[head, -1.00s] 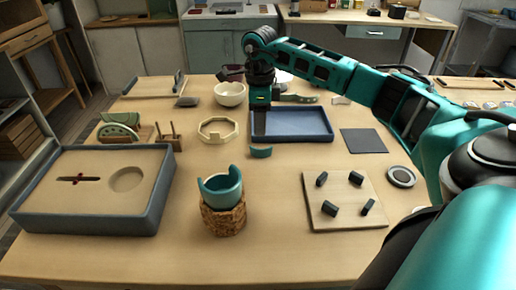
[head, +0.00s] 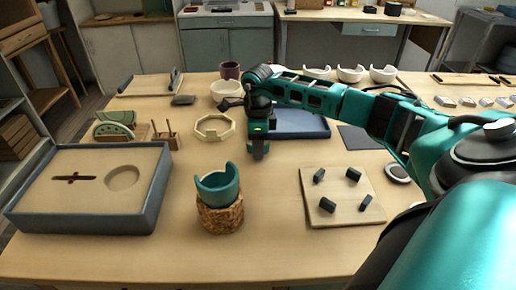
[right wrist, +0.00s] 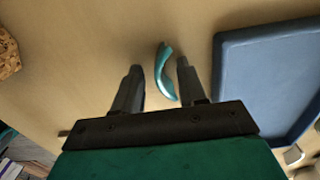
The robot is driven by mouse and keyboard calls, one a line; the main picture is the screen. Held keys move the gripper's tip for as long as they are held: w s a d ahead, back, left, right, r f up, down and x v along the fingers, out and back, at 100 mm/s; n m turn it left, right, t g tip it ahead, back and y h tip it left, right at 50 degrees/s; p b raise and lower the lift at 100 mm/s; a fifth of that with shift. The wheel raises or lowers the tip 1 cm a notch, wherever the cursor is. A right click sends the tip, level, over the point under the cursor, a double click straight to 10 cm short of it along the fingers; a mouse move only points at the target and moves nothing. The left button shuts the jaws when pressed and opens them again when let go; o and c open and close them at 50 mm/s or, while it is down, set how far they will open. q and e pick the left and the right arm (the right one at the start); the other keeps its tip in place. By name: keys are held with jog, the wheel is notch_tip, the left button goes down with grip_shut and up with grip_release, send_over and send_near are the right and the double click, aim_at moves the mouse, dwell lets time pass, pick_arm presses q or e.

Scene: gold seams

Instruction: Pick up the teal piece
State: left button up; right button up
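The teal piece (right wrist: 165,72) is a small curved shard on the wooden table. In the right wrist view it shows between my right gripper's fingers, closer to the right-hand finger; I cannot tell whether they touch. My right gripper (right wrist: 159,76) is open and points down. In the head view my right gripper (head: 258,154) is low over the table and hides the piece. A broken teal cup (head: 217,184) with a gap in its rim sits on a cork stand (head: 220,216), left of the gripper. My left gripper is out of view.
A blue tray (head: 302,133) lies just behind and right of the gripper; its rim (right wrist: 222,75) shows in the wrist view. A cream octagonal ring (head: 213,128) is to the left. A board with dark blocks (head: 337,208) is front right, a blue-grey box (head: 85,220) left.

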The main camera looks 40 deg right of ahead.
grip_shut()
dwell(0.3)
